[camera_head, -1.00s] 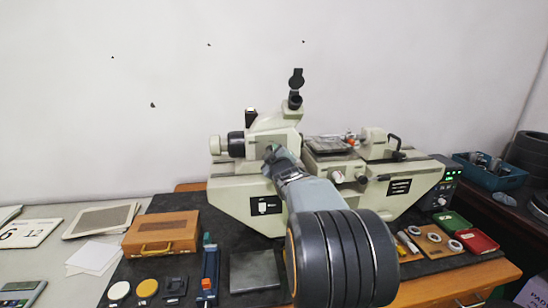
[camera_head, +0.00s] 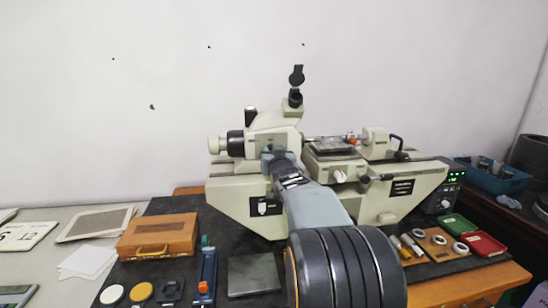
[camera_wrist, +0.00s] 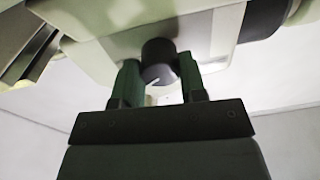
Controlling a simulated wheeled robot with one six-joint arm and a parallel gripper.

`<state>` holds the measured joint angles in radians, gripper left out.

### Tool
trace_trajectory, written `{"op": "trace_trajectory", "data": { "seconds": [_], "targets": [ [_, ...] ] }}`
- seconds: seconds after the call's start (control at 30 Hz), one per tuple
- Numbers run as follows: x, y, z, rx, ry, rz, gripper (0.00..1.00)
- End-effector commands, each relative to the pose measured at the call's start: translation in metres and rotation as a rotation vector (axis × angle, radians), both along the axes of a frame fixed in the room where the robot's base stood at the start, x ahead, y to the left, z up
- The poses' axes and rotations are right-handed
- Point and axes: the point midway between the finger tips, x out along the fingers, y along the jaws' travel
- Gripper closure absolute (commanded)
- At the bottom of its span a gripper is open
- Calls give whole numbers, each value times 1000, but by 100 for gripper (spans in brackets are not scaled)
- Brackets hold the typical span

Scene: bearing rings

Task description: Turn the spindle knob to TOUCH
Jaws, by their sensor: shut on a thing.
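The spindle knob (camera_wrist: 158,56) is dark and round with a short white pointer line, on the underside of the pale green machine body in the wrist view. My gripper (camera_wrist: 159,66) has its two green fingers on either side of the knob and is shut on it. The pointer slants, its outer end to the upper right. I cannot read a TOUCH mark. In the head view my gripper (camera_head: 276,158) is at the front of the measuring machine (camera_head: 232,190), below its eyepiece column, and my arm hides the knob.
A wooden case (camera_head: 160,236), a grey plate (camera_head: 253,275) and a blue tool (camera_head: 207,275) lie on the dark mat at the left. A wooden tray with rings (camera_head: 436,243), a green box (camera_head: 455,224) and a red box (camera_head: 482,243) lie at the right.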

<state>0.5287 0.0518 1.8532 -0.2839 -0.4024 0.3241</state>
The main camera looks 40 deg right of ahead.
Motion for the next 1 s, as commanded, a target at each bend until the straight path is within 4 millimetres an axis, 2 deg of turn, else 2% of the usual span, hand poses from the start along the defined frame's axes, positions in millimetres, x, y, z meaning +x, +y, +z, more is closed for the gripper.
{"op": "trace_trajectory", "data": {
  "seconds": [0.5,1.0],
  "targets": [
    [0,0,-1,364,-176,0,85],
    [0,0,-1,491,-236,-1,85]
  ]
}}
